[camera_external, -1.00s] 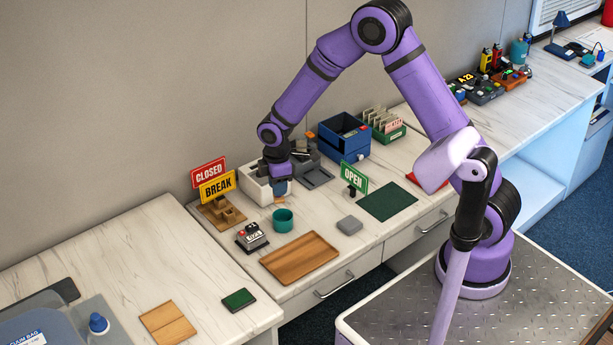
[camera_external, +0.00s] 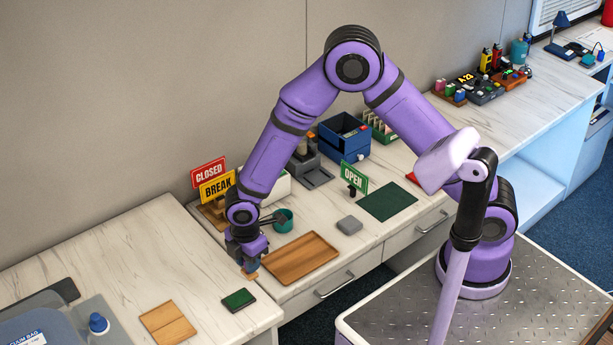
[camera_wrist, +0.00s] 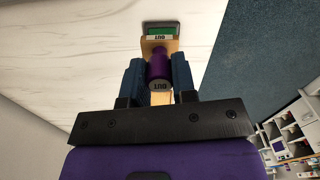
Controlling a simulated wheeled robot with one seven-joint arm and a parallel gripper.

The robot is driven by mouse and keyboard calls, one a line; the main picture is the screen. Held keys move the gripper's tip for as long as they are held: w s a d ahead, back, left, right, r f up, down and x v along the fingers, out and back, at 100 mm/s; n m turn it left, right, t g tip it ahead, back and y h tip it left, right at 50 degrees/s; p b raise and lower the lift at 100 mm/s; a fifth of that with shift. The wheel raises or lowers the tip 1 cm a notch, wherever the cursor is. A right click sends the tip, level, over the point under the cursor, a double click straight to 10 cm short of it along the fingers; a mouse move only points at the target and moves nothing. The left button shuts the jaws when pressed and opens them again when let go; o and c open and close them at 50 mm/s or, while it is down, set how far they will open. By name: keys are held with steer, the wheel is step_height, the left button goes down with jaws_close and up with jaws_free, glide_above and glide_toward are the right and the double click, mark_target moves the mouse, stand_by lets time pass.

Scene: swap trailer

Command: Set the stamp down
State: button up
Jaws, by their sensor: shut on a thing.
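My gripper (camera_external: 250,266) is shut on a stamp in the external view, above the left part of the counter near its front edge. The stamp's wooden base (camera_external: 252,276) shows just below the fingers. In the wrist view, my gripper's blue fingers (camera_wrist: 158,78) are on both sides of the stamp's purple handle (camera_wrist: 159,63), which has a white label on top. A dark-framed green pad (camera_external: 239,299) lies on the counter, in front of the gripper in the external view. It also shows beyond the stamp in the wrist view (camera_wrist: 160,27). I cannot tell whether the stamp touches the counter.
A wooden tray (camera_external: 300,257) and a teal cup (camera_external: 283,221) stand right of the gripper. A wooden board (camera_external: 168,323) lies front left. CLOSED (camera_external: 208,172) and BREAK (camera_external: 217,188) signs stand behind my arm. Bare counter (camera_external: 130,260) lies to the left.

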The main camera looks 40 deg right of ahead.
steer(key=shift+f, duration=0.55)
steer(key=shift+w+a+f, duration=0.15)
steer(key=shift+w, duration=0.05)
steer(key=w+a, duration=0.2)
steer(key=w, duration=0.2)
steer(key=w+a+f, duration=0.1)
steer(key=w+a, duration=0.2)
steer(key=w, duration=0.2)
steer(key=w+a, duration=0.2)
steer(key=w, duration=0.2)
steer(key=shift+w+a+f, duration=0.25)
steer(key=shift+w+f, duration=0.05)
steer(key=shift+f, duration=1.7)
steer(key=shift+f, duration=0.15)
steer(key=o, duration=0.9)
step_height(320, 180, up, 12)
steer(key=shift+r, duration=0.15)
